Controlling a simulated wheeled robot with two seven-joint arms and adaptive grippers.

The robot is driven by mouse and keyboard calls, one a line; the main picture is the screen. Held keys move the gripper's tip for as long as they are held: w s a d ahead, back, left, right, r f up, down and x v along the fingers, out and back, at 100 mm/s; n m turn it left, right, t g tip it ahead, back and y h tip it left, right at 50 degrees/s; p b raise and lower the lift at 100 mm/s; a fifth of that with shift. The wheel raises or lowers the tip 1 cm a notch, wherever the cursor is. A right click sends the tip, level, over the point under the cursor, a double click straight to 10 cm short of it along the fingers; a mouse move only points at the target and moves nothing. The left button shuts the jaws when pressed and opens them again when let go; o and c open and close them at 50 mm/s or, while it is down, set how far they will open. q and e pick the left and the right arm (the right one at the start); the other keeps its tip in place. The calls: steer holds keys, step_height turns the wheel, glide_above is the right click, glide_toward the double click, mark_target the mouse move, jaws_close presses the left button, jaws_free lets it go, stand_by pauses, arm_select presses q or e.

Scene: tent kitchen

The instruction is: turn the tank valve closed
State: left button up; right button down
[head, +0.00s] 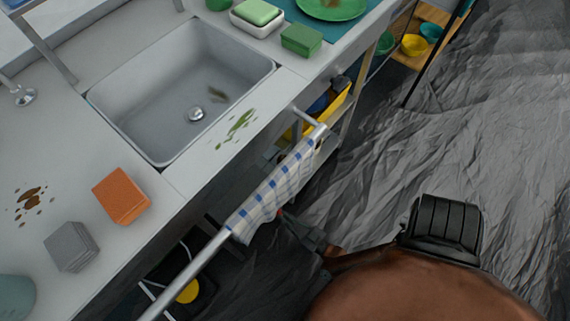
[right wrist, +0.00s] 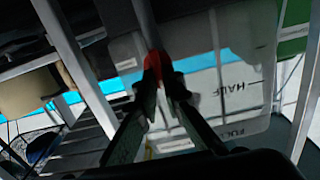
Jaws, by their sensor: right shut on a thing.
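The red valve handle (right wrist: 153,64) shows in the right wrist view, between and just beyond my right gripper's fingertips (right wrist: 162,88). My right gripper is shut on it. The translucent tank (right wrist: 232,85), marked HALF and FULL, stands behind and to the right of the handle, with its markings appearing tilted. In the head view my right gripper (head: 298,230) reaches in under the counter's front edge, partly hidden by the hanging towel. The tank cannot be made out there. My left gripper is not in view.
A blue-checked towel (head: 275,193) hangs on a metal rail (head: 190,272) along the counter front, close to my right gripper. Metal frame bars (right wrist: 75,62) stand left of the fingers. The counter holds a sink (head: 185,90) and an orange sponge (head: 121,195). Open floor lies right.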

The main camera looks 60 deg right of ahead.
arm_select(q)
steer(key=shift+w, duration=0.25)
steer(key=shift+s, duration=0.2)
arm_select(e)
steer(key=shift+s+d+f+m, duration=0.1)
steer(key=shift+d+f+m, duration=0.1)
steer(key=shift+m, duration=2.8)
steer(key=shift+s+d+f+m, duration=0.1)
steer(key=shift+f+m, duration=0.15)
steer(key=shift+m, duration=2.75)
steer(key=shift+s+d+f+m, duration=0.1)
steer(key=shift+d+f+m, duration=0.1)
steer(key=shift+m, duration=2.8)
